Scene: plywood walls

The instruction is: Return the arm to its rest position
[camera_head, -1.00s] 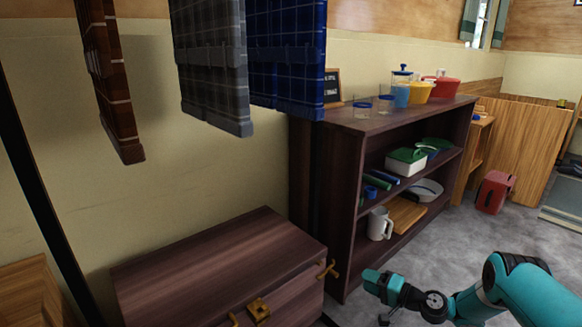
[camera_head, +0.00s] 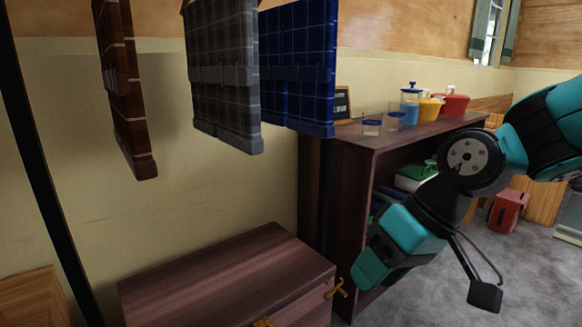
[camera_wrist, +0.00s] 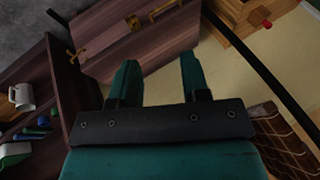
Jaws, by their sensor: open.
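My arm, teal and black, reaches in from the right edge of the head view, with my gripper (camera_head: 366,274) pointing down and left in front of the dark shelf. In the wrist view my gripper (camera_wrist: 158,76) shows two teal fingers spread apart with nothing between them. The wooden chest (camera_wrist: 140,35) with brass fittings lies beyond the fingertips there. In the head view the arm covers part of the shelf's front.
The dark shelf unit (camera_head: 345,190) carries jars and coloured containers. The wooden chest (camera_head: 225,275) stands at the lower middle. Checked cloths, grey (camera_head: 222,75), blue (camera_head: 297,65) and brown (camera_head: 125,90), hang above it.

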